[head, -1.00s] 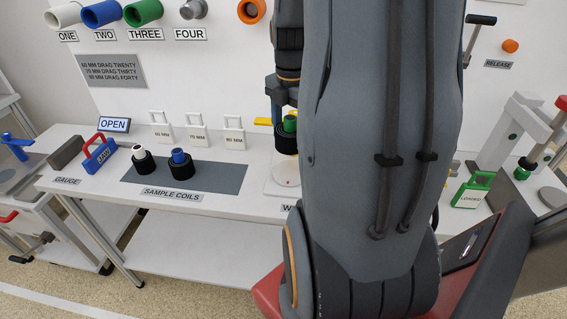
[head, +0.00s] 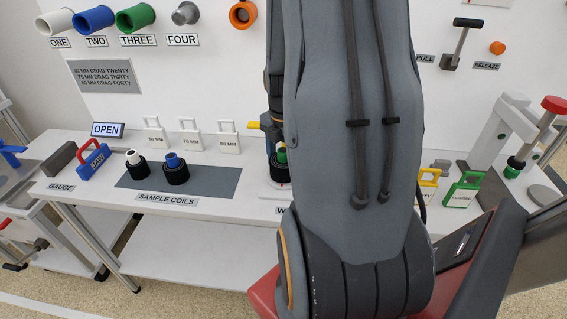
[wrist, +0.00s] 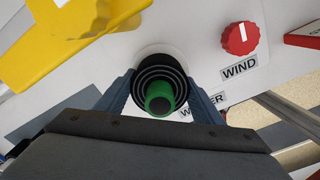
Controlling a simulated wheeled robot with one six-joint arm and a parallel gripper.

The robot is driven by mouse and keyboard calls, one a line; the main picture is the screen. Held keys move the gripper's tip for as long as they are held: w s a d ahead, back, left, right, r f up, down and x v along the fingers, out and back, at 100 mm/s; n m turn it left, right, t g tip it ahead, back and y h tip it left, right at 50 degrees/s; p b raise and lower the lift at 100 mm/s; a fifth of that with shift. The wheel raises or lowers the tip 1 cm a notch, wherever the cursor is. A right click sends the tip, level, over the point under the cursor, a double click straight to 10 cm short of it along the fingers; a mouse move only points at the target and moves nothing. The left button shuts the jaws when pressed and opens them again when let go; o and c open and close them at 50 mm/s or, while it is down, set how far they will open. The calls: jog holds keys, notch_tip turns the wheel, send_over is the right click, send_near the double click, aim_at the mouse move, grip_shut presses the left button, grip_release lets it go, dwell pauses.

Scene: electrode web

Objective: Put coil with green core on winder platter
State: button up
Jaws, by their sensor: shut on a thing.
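The black coil (wrist: 174,70) with the green core (wrist: 160,97) stands between the two blue-grey fingers of my gripper (wrist: 161,100) in the wrist view. My gripper is shut on it. In the head view the coil (head: 274,168) is upright, low over the pale winder platter (head: 270,189) or resting on it; I cannot tell which. My arm hides the right part of the coil and platter there. In the wrist view a pale round rim shows behind the coil. Two sample coils, with a white core (head: 132,158) and a blue core (head: 171,161), stand on the grey mat.
A yellow part (wrist: 75,40) juts close by the coil at upper left in the wrist view. A red WIND knob (wrist: 240,37) is to the right. White tags (head: 190,138) stand behind the mat. A green LOADED tag (head: 464,190) is at the right.

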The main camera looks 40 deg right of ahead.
jog(key=shift+f, duration=0.15)
jog(key=o, duration=1.4)
notch_tip(320, 180, up, 12)
jog(key=shift+r+b, duration=0.15)
jog(key=shift+b, duration=0.55)
jog(key=shift+s+a+f+m+t, duration=0.1)
jog(key=shift+s+a+f+m, duration=0.6)
jog(key=shift+a+m, duration=2.9)
jog(key=shift+s+a+f+m+t, duration=0.15)
jog(key=shift+a+f+m, duration=1)
jog(key=shift+a+m, duration=2.45)
jog(key=shift+s+a+f+m+t, duration=0.1)
jog(key=shift+s+a+f+m, duration=0.6)
jog(key=shift+a+m, duration=2.9)
jog(key=a+n, duration=0.2)
jog(key=shift+w+a+f+n, duration=0.25)
jog(key=shift+a+n, duration=0.05)
